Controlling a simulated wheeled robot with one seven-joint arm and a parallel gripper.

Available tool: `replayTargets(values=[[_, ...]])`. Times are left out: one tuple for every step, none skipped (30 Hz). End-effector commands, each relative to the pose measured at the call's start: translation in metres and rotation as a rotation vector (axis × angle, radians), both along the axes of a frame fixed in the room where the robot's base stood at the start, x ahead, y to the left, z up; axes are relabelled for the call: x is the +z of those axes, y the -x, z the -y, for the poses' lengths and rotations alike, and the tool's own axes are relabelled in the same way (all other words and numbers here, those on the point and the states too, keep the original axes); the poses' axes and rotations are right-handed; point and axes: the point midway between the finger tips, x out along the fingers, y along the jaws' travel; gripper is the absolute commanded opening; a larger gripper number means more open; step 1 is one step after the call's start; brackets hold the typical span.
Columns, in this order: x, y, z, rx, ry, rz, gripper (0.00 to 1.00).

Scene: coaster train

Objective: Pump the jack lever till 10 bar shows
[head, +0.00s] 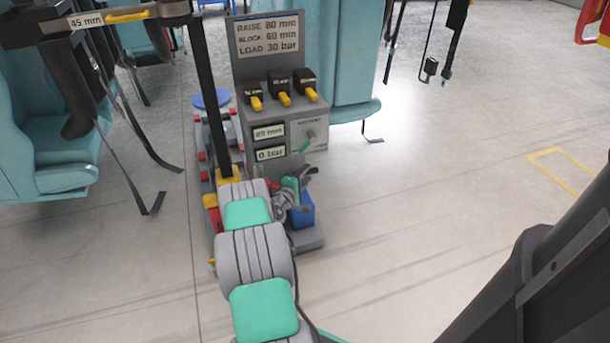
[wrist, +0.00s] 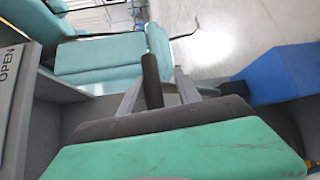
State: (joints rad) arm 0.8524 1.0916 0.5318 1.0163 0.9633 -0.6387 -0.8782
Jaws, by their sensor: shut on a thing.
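The grey jack stand (head: 262,105) is in the middle of the head view. Its lower display (head: 271,154) reads 0 bar. The display above it (head: 268,133) shows a value in mm, hard to read. My gripper (head: 290,192) is low at the stand's front, partly hidden by my arm. In the wrist view, a black lever grip (wrist: 151,78) stands upright between the grey fingers of my gripper (wrist: 157,92), which is shut on it. The lever's lower part is hidden.
A blue box (head: 306,212) stands right beside my gripper. A sign (head: 268,34) reads RAISE 80 mm, BLOCK 60 mm, LOAD 30 bar. Teal seats (head: 45,130) hang left; the floor on the right is clear.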

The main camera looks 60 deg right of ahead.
Motion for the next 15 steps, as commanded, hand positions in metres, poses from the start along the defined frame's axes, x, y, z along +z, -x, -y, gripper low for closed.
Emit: replayTargets(values=[[-0.009,0.003,-0.004,0.002,-0.001,0.002,0.0],[-0.014,0.006,-0.007,0.002,-0.002,0.001,0.0],[-0.022,0.011,-0.012,0.002,-0.002,0.0,0.0],[-0.027,0.014,-0.015,0.002,-0.003,0.0,0.0],[-0.033,0.017,-0.018,0.001,-0.004,0.001,0.0],[-0.039,0.021,-0.022,0.001,-0.005,0.0,0.0],[-0.044,0.023,-0.024,0.001,-0.005,0.001,0.0],[-0.048,0.025,-0.026,0.002,-0.006,0.001,0.0],[-0.052,0.027,-0.029,0.003,-0.008,0.0,0.0],[-0.053,0.028,-0.03,0.003,-0.008,0.0,0.0],[-0.054,0.029,-0.031,0.003,-0.009,0.001,0.0],[-0.054,0.029,-0.031,0.004,-0.009,0.003,0.0],[-0.053,0.029,-0.031,0.004,-0.009,0.003,0.0],[-0.053,0.029,-0.031,0.004,-0.009,0.003,0.0],[-0.052,0.029,-0.031,0.004,-0.009,0.003,0.0]])
